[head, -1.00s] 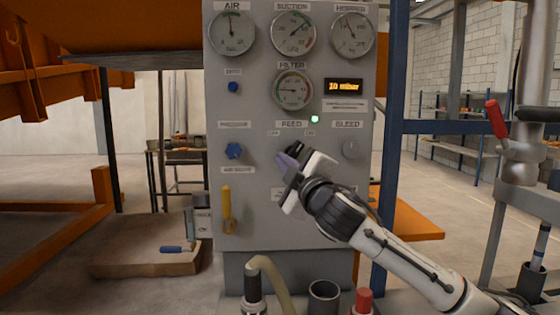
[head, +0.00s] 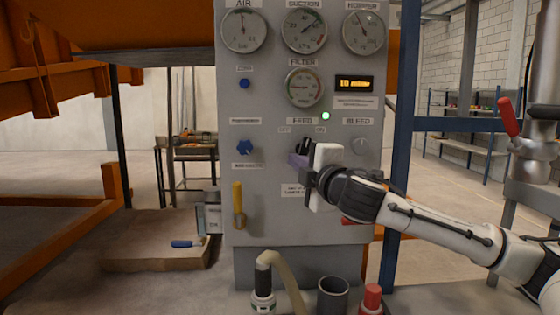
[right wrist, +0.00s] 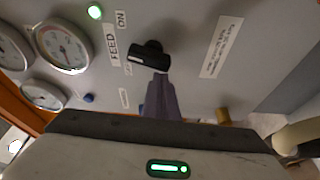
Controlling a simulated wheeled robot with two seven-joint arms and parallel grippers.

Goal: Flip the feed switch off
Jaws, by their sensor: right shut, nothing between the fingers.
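The grey control panel (head: 270,225) fills the middle of the head view. Its black feed switch (right wrist: 150,57) sits by the FEED, ON and OFF labels in the right wrist view; in the head view the switch (head: 304,145) is partly hidden by my gripper. Its marked end points roughly up the panel; I cannot tell its exact setting. The green lamp (head: 326,116) near ON is lit. My right gripper (head: 296,160) is shut and empty, its purple fingertips (right wrist: 160,88) just below the switch. I cannot tell whether they touch it. My left gripper is out of view.
Gauges fill the panel top. A hose (head: 285,270), a dark cup (head: 333,295) and a red-capped item (head: 372,298) stand below.

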